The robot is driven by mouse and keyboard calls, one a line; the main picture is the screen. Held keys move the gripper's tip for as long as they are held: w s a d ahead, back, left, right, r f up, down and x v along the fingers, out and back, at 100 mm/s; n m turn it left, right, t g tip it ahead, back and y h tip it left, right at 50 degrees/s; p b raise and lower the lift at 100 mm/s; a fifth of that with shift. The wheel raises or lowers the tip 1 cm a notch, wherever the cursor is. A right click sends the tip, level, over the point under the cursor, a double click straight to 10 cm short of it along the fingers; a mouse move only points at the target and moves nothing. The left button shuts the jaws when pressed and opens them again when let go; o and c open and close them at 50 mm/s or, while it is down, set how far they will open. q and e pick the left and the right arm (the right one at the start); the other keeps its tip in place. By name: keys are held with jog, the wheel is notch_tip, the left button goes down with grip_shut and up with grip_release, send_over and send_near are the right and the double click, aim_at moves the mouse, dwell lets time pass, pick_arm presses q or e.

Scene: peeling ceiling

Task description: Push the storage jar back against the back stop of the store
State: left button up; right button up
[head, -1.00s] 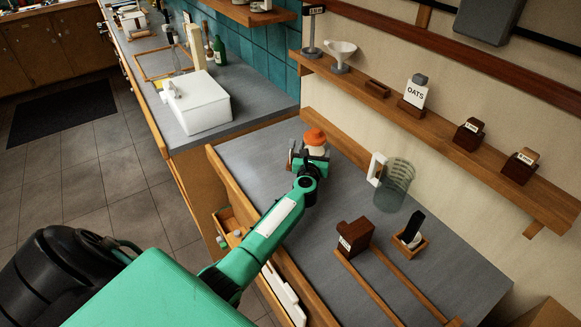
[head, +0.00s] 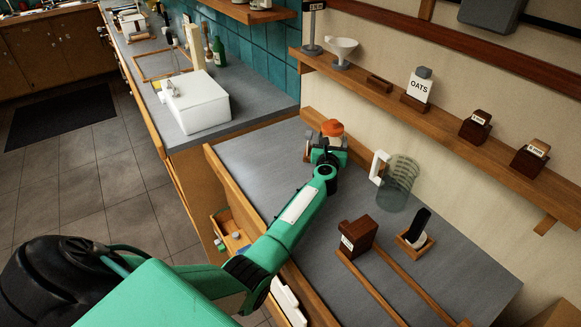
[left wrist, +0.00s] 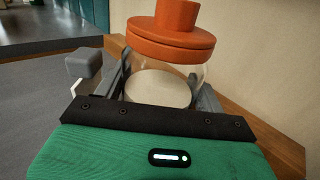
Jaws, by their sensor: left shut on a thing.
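The storage jar (head: 332,129) has an orange lid and a clear body with pale contents. It stands upright at the far end of the grey counter, close to the wooden back stop (head: 312,118) along the wall. In the left wrist view the jar (left wrist: 160,88) sits between both fingers, and a wooden strip (left wrist: 262,138) runs behind and to the right. My left gripper (head: 326,150) is shut on the jar and hides its lower body in the head view. I cannot tell whether the jar touches the stop. My right gripper is not in view.
A clear jug with a white handle (head: 399,182) stands to the right of the jar. Nearer are a dark wooden block (head: 357,235) and a small wooden tray (head: 416,243). A wall shelf (head: 440,125) runs above.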

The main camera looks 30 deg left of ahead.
pick_arm(q)
jog(key=shift+w+d, duration=0.2)
jog(key=shift+w, duration=0.3)
dwell(0.3)
jog(key=o, duration=1.2)
jog(key=shift+s+d+f, duration=0.1)
jog(key=shift+s+f, duration=0.05)
